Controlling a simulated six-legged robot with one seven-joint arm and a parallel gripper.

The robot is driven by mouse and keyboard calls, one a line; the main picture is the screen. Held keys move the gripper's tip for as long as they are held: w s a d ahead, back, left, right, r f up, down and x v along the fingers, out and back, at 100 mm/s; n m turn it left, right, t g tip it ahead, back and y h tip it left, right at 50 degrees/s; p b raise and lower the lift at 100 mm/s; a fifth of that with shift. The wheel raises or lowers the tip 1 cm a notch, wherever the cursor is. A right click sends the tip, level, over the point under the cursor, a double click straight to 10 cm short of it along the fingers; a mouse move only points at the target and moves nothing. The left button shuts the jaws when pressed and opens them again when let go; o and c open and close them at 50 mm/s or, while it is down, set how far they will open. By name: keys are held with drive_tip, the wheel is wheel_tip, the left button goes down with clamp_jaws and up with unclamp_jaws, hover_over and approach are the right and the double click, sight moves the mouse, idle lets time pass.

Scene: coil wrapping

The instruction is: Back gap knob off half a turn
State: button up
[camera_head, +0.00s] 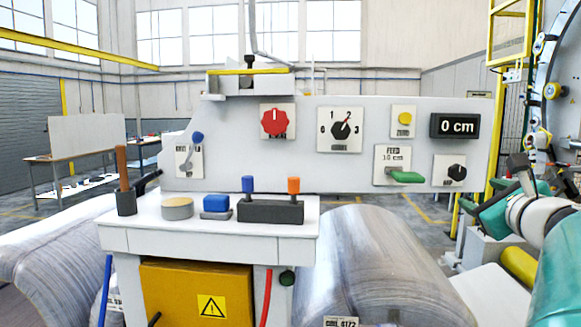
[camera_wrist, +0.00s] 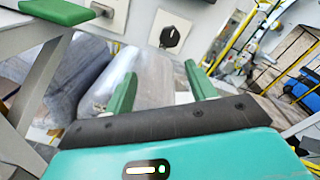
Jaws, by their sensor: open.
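The gap knob (camera_head: 457,173) is a small black knob on a white plate at the lower right of the grey panel. Its small label is hard to read. In the wrist view the black knob (camera_wrist: 170,37) shows near the top middle, beyond the fingertips, with nothing touching it. My gripper (camera_wrist: 160,72) is open and empty, its two green fingers apart. In the head view my gripper (camera_head: 503,205) is at the right, beside the panel's right end. Its fingertips are hard to make out there.
The green feed lever (camera_head: 407,177) sticks out left of the knob, and it also shows in the wrist view (camera_wrist: 55,12). A display (camera_head: 455,125) above reads 0 cm. A wrapped coil (camera_head: 370,265) lies below the panel. A yellow frame (camera_head: 492,80) stands to the right.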

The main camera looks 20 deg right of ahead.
sight(460, 174)
drive_tip(key=shift+m, duration=0.6)
drive_tip(key=x, duration=0.4)
drive_tip(key=r+x, duration=0.1)
drive_tip(key=x, duration=0.3)
drive_tip(key=d+x, duration=0.1)
drive_tip(key=x, duration=0.4)
drive_tip(key=shift+s+d+r, duration=0.1)
drive_tip(key=shift+s+r, duration=0.15)
drive_tip(key=shift+r, duration=0.15)
drive_tip(key=shift+c, duration=0.3)
